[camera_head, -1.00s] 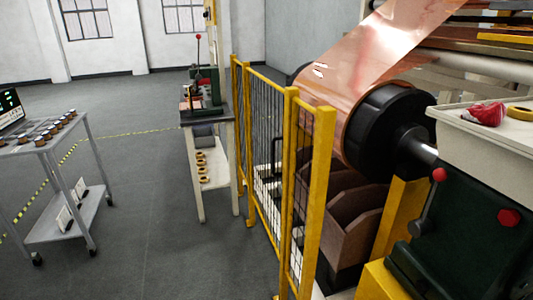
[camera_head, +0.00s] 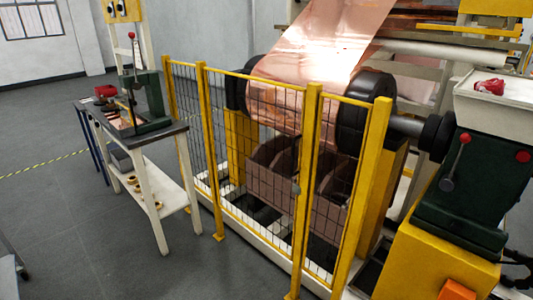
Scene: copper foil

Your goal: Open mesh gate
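The mesh gate (camera_head: 255,150) is a yellow-framed panel with dark wire mesh. It stands upright in a yellow fence in front of the copper foil roll (camera_head: 280,105). It looks shut, in line with the post at its left. A small grey fitting, perhaps a latch or handle, shows at the gate's right edge by a yellow post (camera_head: 305,185). A narrower mesh panel (camera_head: 335,190) stands to the right of that post. Neither of my grippers is in view.
A workbench (camera_head: 135,135) with a green press stands left of the fence. A green and yellow machine stand (camera_head: 450,235) with red knobs is at the right. The grey floor (camera_head: 100,230) in front of the fence is clear. A cart edge shows at the lower left.

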